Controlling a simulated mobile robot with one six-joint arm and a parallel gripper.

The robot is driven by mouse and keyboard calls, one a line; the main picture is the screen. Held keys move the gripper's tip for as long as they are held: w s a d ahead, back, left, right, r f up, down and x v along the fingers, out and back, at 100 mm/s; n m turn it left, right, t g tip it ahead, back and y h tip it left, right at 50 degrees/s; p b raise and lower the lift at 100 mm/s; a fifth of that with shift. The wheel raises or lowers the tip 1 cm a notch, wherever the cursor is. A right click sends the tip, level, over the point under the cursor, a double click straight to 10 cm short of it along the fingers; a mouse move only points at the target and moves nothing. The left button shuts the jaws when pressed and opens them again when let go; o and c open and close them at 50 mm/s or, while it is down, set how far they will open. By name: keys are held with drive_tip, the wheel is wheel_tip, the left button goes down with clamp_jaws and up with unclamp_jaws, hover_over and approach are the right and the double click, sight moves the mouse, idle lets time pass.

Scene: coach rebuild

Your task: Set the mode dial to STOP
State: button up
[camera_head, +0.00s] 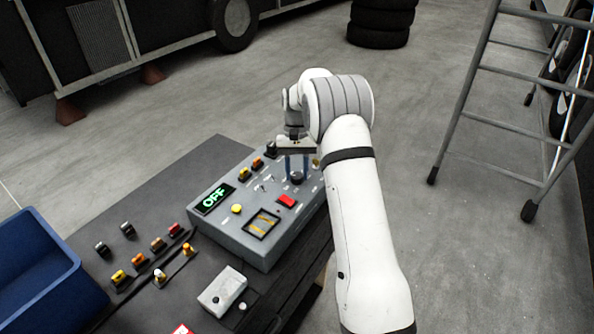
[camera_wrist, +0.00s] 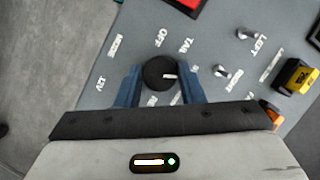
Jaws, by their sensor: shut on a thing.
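The mode dial (camera_wrist: 158,68) is a round black knob with a white pointer mark on the grey control box (camera_head: 268,245). In the wrist view its mark points to the right. Printed labels ring it; OFF and TAIL are readable, others are partly hidden or too small. My gripper (camera_wrist: 160,82) has its two blue fingers on either side of the knob and is shut on it. In the head view my gripper (camera_head: 297,177) reaches down onto the right part of the box. The display (camera_head: 213,198) on the box reads OFF in green.
Small toggle switches (camera_wrist: 246,33) and a yellow-black connector (camera_wrist: 294,77) are near the dial. A red switch (camera_head: 286,201) sits close to my fingers. A blue bin (camera_head: 40,265), loose connectors and a white box (camera_head: 222,289) are on the bench to the left.

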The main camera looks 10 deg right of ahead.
drive_tip(key=o, duration=1)
drive_tip(key=b+v, duration=0.1)
drive_tip(key=v, duration=0.6)
drive_tip(key=shift+w+r, duration=0.15)
drive_tip(key=shift+r, duration=0.25)
